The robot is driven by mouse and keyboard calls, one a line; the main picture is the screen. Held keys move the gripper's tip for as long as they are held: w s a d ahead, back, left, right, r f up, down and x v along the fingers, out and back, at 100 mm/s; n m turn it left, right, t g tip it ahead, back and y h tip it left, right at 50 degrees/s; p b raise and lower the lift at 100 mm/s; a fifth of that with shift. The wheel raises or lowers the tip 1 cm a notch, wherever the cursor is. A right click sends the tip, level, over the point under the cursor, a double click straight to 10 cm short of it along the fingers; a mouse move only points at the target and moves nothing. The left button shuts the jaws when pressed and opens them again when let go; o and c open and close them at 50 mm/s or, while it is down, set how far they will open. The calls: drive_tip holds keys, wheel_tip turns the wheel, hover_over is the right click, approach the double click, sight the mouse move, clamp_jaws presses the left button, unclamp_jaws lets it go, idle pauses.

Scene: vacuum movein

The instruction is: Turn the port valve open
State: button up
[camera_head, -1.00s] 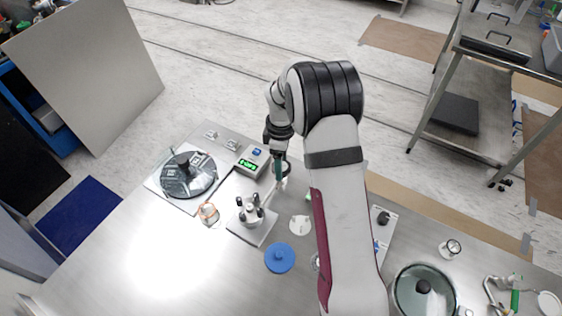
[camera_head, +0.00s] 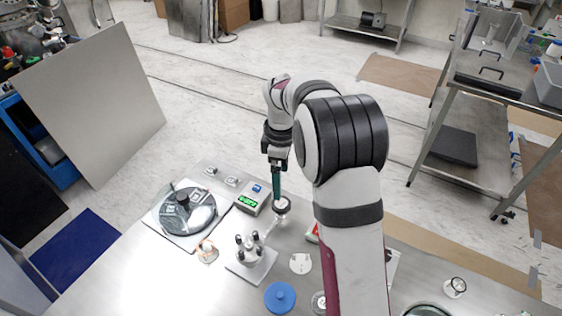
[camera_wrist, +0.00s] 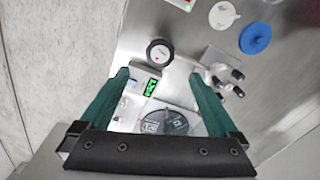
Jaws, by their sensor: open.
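A metal fixture with several black-knobbed posts (camera_head: 248,248) stands on a square plate on the bench; it looks like the port valve, but I cannot be sure. In the wrist view it shows at the right (camera_wrist: 222,80), beyond the right finger. My gripper (camera_head: 278,196) points down behind it in the head view, with green fingers. In the wrist view my gripper (camera_wrist: 159,75) is open, with nothing between its fingers. A round gauge with a black rim (camera_wrist: 160,52) shows just beyond the fingertips. The fixture is apart from my fingers. Its turn position is too small to read.
A scale with a green display (camera_head: 250,199) stands left of the gripper. A glass-covered round chamber (camera_head: 186,211) is farther left. A blue lid (camera_head: 280,298) and a white disc (camera_head: 300,263) lie in front. My arm hides part of the bench at the right.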

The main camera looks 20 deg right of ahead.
wheel_tip(320, 180, up, 6)
drive_tip(key=shift+r, duration=0.25)
